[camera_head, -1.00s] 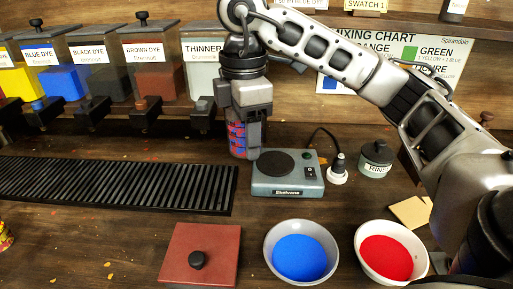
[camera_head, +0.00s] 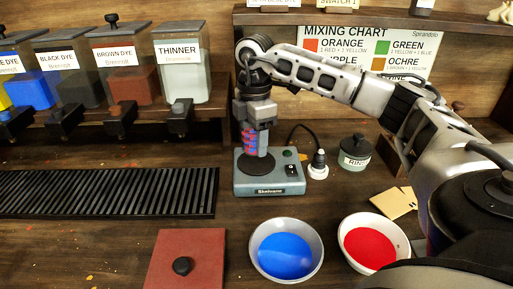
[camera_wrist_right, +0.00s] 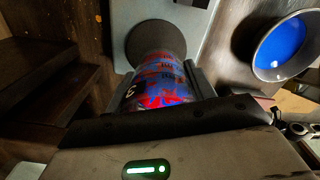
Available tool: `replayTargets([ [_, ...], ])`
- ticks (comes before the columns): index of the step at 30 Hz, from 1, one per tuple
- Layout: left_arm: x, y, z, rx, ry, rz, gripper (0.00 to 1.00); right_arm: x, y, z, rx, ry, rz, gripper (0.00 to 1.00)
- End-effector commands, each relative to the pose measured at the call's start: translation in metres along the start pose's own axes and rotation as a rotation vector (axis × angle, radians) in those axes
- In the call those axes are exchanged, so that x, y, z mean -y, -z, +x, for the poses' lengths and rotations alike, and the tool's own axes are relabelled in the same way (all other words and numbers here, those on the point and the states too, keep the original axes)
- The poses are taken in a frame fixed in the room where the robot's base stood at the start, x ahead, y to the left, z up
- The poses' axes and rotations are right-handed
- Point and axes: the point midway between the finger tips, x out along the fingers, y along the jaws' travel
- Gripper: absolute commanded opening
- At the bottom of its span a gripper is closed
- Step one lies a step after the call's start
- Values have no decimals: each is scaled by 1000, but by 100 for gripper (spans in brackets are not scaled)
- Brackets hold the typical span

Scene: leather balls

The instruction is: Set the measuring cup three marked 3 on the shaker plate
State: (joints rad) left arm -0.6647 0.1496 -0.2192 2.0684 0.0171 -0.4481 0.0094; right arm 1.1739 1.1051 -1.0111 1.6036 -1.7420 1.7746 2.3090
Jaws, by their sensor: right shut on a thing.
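The measuring cup (camera_head: 248,141) is streaked red and blue. It is held in my right gripper (camera_head: 258,143), whose fingers are shut around it. The round dark shaker plate (camera_head: 258,168) tops the grey shaker (camera_head: 270,187). The cup is upright over the plate, its far end overlapping the disc (camera_wrist_right: 150,40) in the wrist view. I cannot tell whether they touch. My left gripper is out of view.
A bowl of blue (camera_head: 287,276) and a bowl of red (camera_head: 405,232) stand in front. A rinse jar (camera_head: 355,153) and a plug (camera_head: 318,168) stand right of the shaker. A black grate (camera_head: 110,190) lies left, dye dispensers (camera_head: 182,75) behind it. A red lidded box (camera_head: 205,250) is front left.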

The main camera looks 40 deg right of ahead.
Motion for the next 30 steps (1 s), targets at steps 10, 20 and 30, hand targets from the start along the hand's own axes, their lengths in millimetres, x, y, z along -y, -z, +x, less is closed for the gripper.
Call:
replayTargets([
  [10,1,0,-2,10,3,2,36,-4,-6,38,2,1,1,28],
  [20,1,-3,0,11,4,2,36,-4,-6,41,1,0,1,28],
  [30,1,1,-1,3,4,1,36,-4,-6,42,1,1,1,76],
])
